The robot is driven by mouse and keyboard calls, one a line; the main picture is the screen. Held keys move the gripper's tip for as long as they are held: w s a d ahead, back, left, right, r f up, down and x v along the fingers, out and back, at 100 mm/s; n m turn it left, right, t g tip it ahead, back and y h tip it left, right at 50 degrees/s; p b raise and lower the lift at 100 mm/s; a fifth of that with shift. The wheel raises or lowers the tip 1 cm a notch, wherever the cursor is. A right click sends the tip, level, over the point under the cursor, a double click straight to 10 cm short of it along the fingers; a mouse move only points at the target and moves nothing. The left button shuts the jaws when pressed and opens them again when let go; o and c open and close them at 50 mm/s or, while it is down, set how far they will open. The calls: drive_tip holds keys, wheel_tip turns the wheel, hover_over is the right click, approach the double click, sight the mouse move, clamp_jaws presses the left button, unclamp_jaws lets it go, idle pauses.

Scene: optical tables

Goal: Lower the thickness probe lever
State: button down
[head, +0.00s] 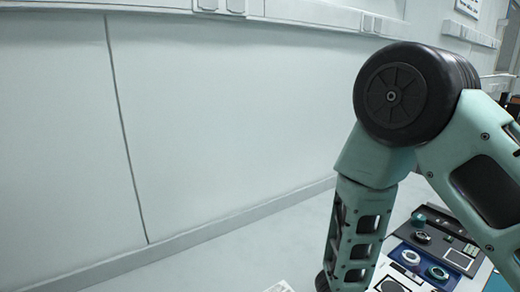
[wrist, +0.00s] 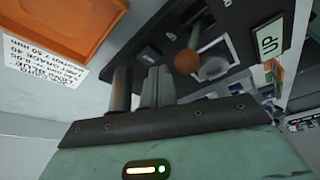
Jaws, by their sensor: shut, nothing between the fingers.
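In the wrist view, my gripper (wrist: 157,75) points up into the picture, its narrow grey fingers together and empty. Just right of the fingertips is an orange-brown ball knob (wrist: 187,61), which looks like the end of the probe lever; a dark rod seems to run up from it. The knob looks apart from the fingers, though the depth gap is hard to judge. The head view does not show the fingers or the lever clearly.
An orange tray (wrist: 65,25) and a white text label (wrist: 70,60) lie at upper left in the wrist view. A metal cylinder (wrist: 121,88) stands close left of the fingers. In the head view, dark and blue instrument panels (head: 425,262) lie beyond my arm; a bare wall fills the left.

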drive_tip(key=shift+s+d, duration=0.1)
drive_tip(key=shift+s, duration=0.05)
drive_tip(key=shift+s+d+f+b, duration=0.1)
drive_tip(key=shift+s+d+b, duration=0.3)
drive_tip(key=shift+s+b, duration=0.2)
drive_tip(key=shift+s+d+f+b, duration=0.1)
drive_tip(key=shift+s+d+b, duration=0.3)
drive_tip(key=shift+s+b, duration=0.15)
drive_tip(key=shift+w+a+r, duration=0.1)
drive_tip(key=shift+r, duration=0.2)
idle(0.3)
wheel_tip(320, 180, up, 7)
drive_tip(key=w+p, duration=0.1)
drive_tip(key=p, duration=0.6)
drive_tip(key=shift+a+p, duration=0.35)
drive_tip(key=shift+p, duration=0.05)
drive_tip(key=shift+f, duration=0.1)
